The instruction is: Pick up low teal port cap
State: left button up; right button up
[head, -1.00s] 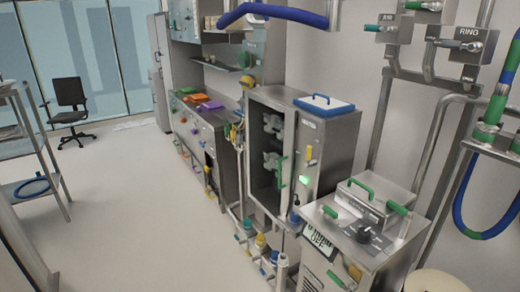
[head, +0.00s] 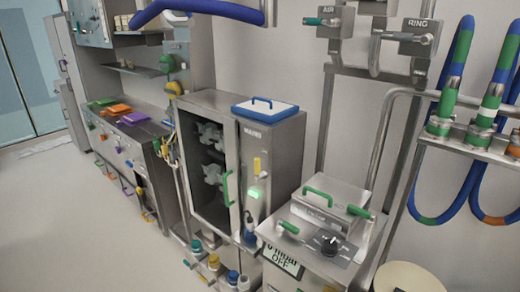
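Several small capped ports sit low on the floor-level piping below the steel cabinet, at the bottom of the head view. A teal-looking cap (head: 196,244) is at the left of this group. A yellow cap (head: 213,260) and a blue cap (head: 232,277) are to its right. The caps are small, so their exact shades are hard to tell. Neither of my grippers is in view.
The steel cabinet (head: 200,165) has a glass door with a green handle. A machine with a dial (head: 325,240) stands at right front, close to the caps. A bench with coloured trays (head: 130,140) is behind. Open floor (head: 60,220) lies at left.

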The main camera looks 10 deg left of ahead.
aim_at(196, 245)
jog(key=i+j, duration=0.2)
jog(key=i+j+z, duration=0.15)
jog(key=j, duration=0.3)
jog(key=i+j, duration=0.2)
jog(key=j, duration=0.15)
jog(key=i+j+z, duration=0.15)
jog(key=j, duration=0.2)
jog(key=i+j, duration=0.2)
jog(key=j, duration=0.15)
jog(key=i+j+z, duration=0.15)
jog(key=j, duration=0.2)
